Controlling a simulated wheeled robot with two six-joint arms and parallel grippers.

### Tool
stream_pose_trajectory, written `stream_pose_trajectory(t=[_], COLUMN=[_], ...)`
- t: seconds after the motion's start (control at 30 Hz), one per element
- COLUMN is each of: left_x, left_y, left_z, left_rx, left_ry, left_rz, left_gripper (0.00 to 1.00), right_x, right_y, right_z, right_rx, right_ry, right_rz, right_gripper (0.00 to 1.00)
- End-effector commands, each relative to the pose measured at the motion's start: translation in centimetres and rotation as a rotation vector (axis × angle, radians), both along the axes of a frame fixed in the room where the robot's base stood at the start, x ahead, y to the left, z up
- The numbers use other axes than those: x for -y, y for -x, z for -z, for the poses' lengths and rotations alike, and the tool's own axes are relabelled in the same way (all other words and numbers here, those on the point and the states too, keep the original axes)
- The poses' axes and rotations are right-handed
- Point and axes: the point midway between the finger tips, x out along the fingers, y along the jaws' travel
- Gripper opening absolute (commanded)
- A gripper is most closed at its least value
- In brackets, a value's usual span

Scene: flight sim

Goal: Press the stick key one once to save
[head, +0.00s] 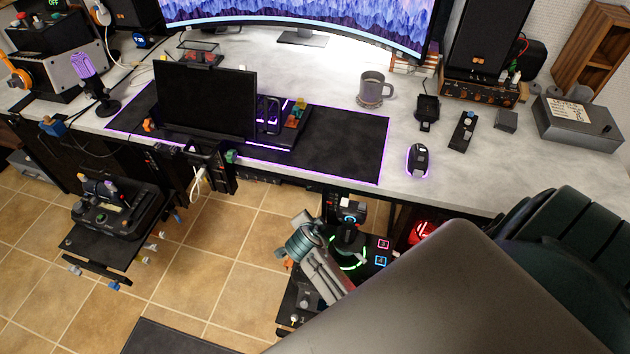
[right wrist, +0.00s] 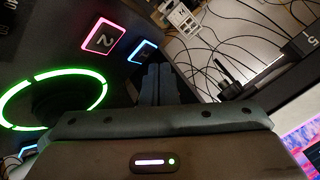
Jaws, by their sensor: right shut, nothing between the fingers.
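The stick unit stands below the desk's front edge in the head view, with a glowing green ring (head: 350,262) round the base of its black stick (head: 350,214). Right of the ring are a pink-lit key (head: 384,244) and a blue-lit key (head: 380,261). In the right wrist view the pink-lit key (right wrist: 103,38) reads 2; the blue-lit key (right wrist: 145,49) is beside it, its label unreadable. My right gripper (right wrist: 160,72) is shut and empty, its tips close to the blue-lit key; contact cannot be told. My left gripper is out of view.
My grey arm link covers the lower right of the head view. The desk (head: 455,180) carries a mug (head: 371,90), a mouse (head: 418,160) and a black mat (head: 350,150). A throttle-like unit (head: 115,215) stands at left. Cables (right wrist: 215,45) cross the right wrist view.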

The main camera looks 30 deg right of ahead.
Motion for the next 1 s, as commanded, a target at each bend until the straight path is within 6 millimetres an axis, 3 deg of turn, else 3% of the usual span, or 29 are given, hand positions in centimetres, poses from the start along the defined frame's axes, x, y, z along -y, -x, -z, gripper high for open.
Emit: stream_pose_trajectory(t=[0.43,1.0], left_x=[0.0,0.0], left_y=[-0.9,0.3], left_z=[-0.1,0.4], left_rx=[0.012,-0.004], left_ry=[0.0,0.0], left_rz=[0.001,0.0], left_gripper=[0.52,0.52], right_x=[0.0,0.0], right_y=[0.0,0.0], right_z=[0.0,0.4], right_rx=[0.0,0.0], right_ry=[0.0,0.0], right_rz=[0.0,0.0], right_gripper=[0.0,0.0])
